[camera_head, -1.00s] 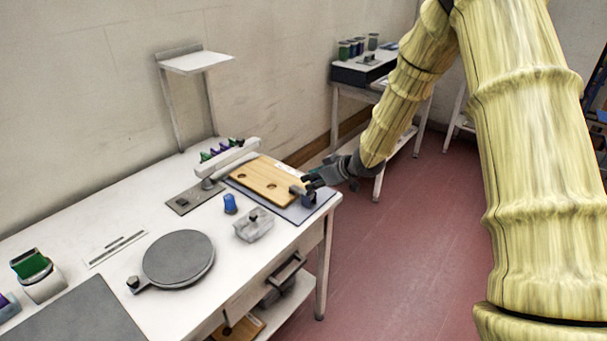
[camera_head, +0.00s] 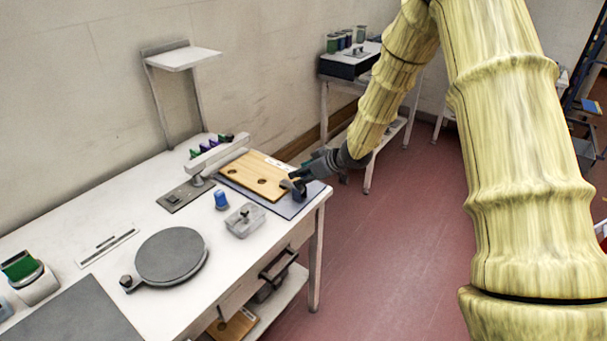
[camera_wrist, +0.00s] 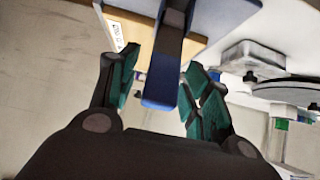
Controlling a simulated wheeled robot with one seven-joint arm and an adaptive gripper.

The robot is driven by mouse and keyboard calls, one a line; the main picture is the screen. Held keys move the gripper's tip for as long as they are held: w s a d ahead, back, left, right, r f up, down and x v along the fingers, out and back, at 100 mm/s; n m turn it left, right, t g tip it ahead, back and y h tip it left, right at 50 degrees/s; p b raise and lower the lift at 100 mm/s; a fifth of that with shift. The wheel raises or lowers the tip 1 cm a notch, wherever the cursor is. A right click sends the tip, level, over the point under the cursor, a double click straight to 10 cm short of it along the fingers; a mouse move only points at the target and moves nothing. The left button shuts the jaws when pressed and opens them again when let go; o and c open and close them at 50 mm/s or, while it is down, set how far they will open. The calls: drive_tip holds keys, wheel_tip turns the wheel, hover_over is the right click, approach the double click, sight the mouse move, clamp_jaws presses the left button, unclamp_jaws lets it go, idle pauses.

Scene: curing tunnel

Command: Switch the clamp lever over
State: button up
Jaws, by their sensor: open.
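The clamp lever (camera_wrist: 161,88) shows in the wrist view as a blue-ended bar with a dark upper part. It lies between my gripper's two teal-padded fingers. My gripper (camera_wrist: 158,95) is open, with a gap visible on each side of the lever. In the head view my gripper (camera_head: 297,180) is at the right end of a wooden board (camera_head: 262,172) with round holes. The clamp (camera_head: 299,192) there is small, dark and partly hidden by my fingers. I cannot tell from these views whether a finger touches the lever.
The board lies on a grey plate (camera_head: 312,193) near the white table's right edge. A lidded clear box (camera_head: 245,220), a blue cup (camera_head: 221,200) and a round grey disc (camera_head: 172,256) stand nearby. Red floor is free on the right.

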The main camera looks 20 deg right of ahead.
drive_tip(key=shift+r, duration=0.1)
drive_tip(key=v, duration=1.2)
idle(0.4)
drive_tip(key=s+a+f+m+g+h, duration=0.1)
drive_tip(key=s+a+f, duration=0.3)
drive_tip(key=f, duration=0.5)
drive_tip(key=s+a+f+m+g, duration=0.1)
drive_tip(key=s+a+f+m, duration=0.15)
drive_tip(key=s+f, duration=0.5)
drive_tip(key=s+a+f+m+g+h, duration=0.15)
drive_tip(key=s+a+f, duration=0.3)
drive_tip(key=f, duration=0.45)
drive_tip(key=s+f+g+h, duration=0.1)
drive_tip(key=s+f, duration=0.3)
drive_tip(key=s, duration=0.5)
drive_tip(key=s+a+f+m+g, duration=0.1)
drive_tip(key=s+f, duration=0.3)
drive_tip(key=s, duration=0.5)
drive_tip(key=s+a+f+g+h, duration=0.1)
drive_tip(key=s+f+g, duration=0.2)
drive_tip(key=s, duration=0.6)
wheel_tip(320, 180, down, 2)
drive_tip(key=shift+s+f+m+h, duration=0.1)
drive_tip(key=shift+s+m+h, duration=0.2)
drive_tip(key=shift+s+h, duration=0.1)
